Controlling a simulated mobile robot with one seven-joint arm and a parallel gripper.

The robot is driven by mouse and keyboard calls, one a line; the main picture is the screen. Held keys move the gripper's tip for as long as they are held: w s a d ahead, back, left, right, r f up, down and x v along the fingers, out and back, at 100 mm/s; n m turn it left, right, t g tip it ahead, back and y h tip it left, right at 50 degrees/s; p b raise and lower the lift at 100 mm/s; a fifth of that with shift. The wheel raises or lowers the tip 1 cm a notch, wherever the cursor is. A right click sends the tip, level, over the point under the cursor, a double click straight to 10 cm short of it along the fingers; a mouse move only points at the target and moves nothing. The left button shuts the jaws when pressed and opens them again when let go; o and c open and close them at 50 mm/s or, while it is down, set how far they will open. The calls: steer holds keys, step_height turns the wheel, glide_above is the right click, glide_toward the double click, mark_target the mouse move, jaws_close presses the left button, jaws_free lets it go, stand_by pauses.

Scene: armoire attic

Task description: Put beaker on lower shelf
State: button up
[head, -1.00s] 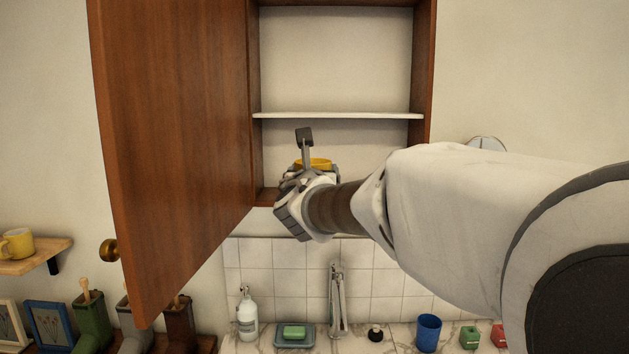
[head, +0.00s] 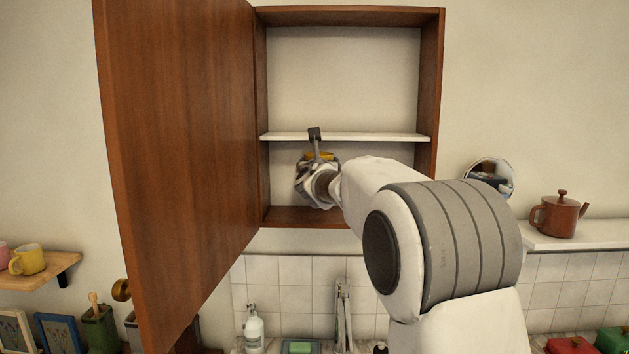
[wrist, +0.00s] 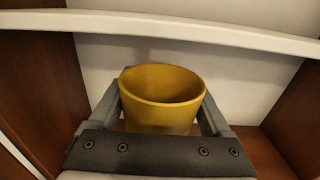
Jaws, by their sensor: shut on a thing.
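The beaker is a yellow, open-topped cup (wrist: 162,88), upright between the two fingers of my gripper (wrist: 162,112) in the wrist view. My gripper is shut on it. In the head view only the beaker's yellow rim (head: 320,156) shows above my gripper (head: 318,172). My gripper is in the lower compartment's opening, below the white middle shelf (head: 375,137). The lower shelf is the cabinet's wooden floor (head: 300,214), below the beaker. It also shows behind the beaker in the wrist view (wrist: 258,150). The beaker's base is hidden, so I cannot tell whether it touches the floor.
The open wooden door (head: 180,130) stands to the left of the cabinet. The cabinet's right wall (head: 430,100) bounds the opening. No other object shows in the lower compartment. A brown teapot (head: 560,214) stands on a shelf at right.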

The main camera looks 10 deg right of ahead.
steer(key=w+f, duration=0.1)
steer(key=f, duration=0.1)
steer(key=w+f, duration=0.1)
steer(key=f, duration=0.1)
steer(key=w+f, duration=0.1)
steer(key=f, duration=0.1)
steer(key=shift+w+d+f, duration=0.1)
steer(key=shift+d+f, duration=0.2)
steer(key=shift+w+f+p, duration=0.1)
steer(key=shift+w+p, duration=0.05)
steer(key=shift+p, duration=0.15)
steer(key=shift+f, duration=0.1)
steer(key=shift+f, duration=0.15)
steer(key=o, duration=1.2)
